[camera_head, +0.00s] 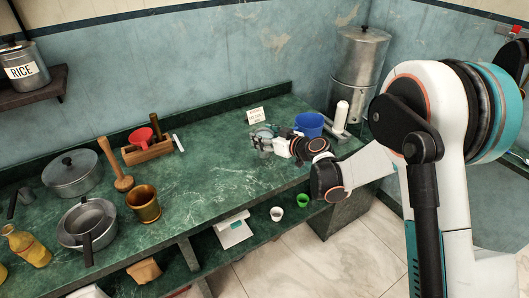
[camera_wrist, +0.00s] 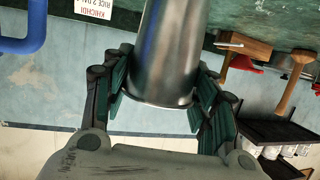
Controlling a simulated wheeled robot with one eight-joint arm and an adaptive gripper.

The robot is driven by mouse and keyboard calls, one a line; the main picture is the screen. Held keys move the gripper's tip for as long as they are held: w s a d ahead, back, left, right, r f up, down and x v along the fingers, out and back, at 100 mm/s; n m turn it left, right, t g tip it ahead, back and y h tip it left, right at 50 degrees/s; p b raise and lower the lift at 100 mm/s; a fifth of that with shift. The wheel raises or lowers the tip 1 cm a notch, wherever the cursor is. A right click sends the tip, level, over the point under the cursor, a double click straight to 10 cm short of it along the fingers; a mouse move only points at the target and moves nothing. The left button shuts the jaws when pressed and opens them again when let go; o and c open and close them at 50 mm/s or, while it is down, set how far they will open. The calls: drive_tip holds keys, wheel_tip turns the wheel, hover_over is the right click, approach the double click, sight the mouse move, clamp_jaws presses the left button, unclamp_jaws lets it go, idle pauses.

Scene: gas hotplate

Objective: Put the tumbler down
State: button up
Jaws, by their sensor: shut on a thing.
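The tumbler (camera_wrist: 170,50) is a plain, shiny steel cup. In the wrist view, which is upside down, it stands between the two dark green-padded fingers of my gripper (camera_wrist: 161,88). The fingers are shut on its sides. In the head view my gripper (camera_head: 265,142) is at the right part of the green counter (camera_head: 215,165), in front of a small white sign. The tumbler (camera_head: 262,151) is partly hidden there by the fingers. I cannot tell whether its base touches the counter.
A blue mug (camera_head: 309,124) stands close to the right of my gripper, and the white sign (camera_head: 256,116) is just behind. A large steel container (camera_head: 358,70) is at the back right. The wooden caddy (camera_head: 147,151), mortar (camera_head: 144,203) and pots are left. The counter's middle is clear.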

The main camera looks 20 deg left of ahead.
drive_tip(key=shift+f+b, duration=0.75)
drive_tip(key=shift+f, duration=1.8)
drive_tip(key=shift+f, duration=0.1)
drive_tip(key=o, duration=1.4)
drive_tip(key=shift+r, duration=0.2)
drive_tip(key=p+v, duration=0.3)
drive_tip(key=v, duration=0.9)
